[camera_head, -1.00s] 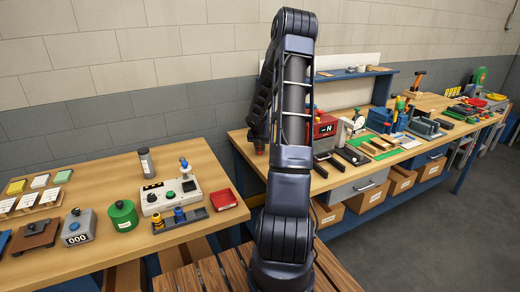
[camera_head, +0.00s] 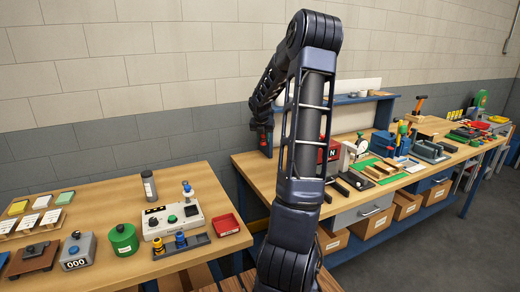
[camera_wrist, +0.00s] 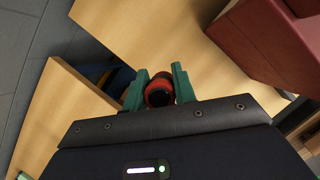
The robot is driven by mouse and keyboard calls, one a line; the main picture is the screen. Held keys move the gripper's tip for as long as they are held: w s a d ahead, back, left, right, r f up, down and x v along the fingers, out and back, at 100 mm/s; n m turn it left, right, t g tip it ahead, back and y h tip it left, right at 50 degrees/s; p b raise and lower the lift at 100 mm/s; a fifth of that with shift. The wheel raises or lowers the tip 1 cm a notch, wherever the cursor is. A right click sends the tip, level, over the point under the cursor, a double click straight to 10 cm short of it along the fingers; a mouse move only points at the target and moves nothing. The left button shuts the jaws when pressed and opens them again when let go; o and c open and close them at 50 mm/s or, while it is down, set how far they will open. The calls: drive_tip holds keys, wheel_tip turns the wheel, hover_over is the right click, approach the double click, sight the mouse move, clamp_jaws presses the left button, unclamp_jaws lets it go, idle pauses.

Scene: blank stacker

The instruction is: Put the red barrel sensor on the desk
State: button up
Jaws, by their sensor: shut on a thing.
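The red barrel sensor (camera_wrist: 159,93) is a short red cylinder with a dark end, seen between the green fingers in the wrist view. My gripper (camera_wrist: 160,84) is shut on it and holds it over a wooden top. In the head view my gripper (camera_head: 265,142) is small and partly obscured, with a bit of red at its end, near the left end of the right-hand workbench (camera_head: 256,175). A second wooden table (camera_head: 110,201) stands to the left. I cannot tell which of the two is the desk.
A red box (camera_wrist: 268,45) stands close by at the upper right of the wrist view. The left table holds a grey control box (camera_head: 173,219), a dark rack (camera_head: 198,240) with yellow and blue pieces, and a red tray (camera_head: 226,224). A gap separates the tables.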

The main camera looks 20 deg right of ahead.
drive_tip(key=shift+r, duration=0.4)
drive_tip(key=shift+w+a, duration=0.15)
drive_tip(key=shift+a, duration=0.1)
drive_tip(key=w+a+n+y, duration=0.1)
drive_tip(key=w+a+n, duration=0.3)
drive_tip(key=a, duration=0.6)
drive_tip(key=w+a+n+y, duration=0.1)
drive_tip(key=w+a, duration=0.4)
drive_tip(key=a, duration=0.5)
drive_tip(key=n+t+y, duration=0.1)
drive_tip(key=n+y, duration=0.1)
drive_tip(key=n, duration=0.3)
hover_over(179, 183)
drive_tip(key=s, duration=0.1)
wheel_tip(179, 183, down, 20)
drive_tip(key=shift+d+r, duration=0.15)
drive_tip(key=o, duration=1)
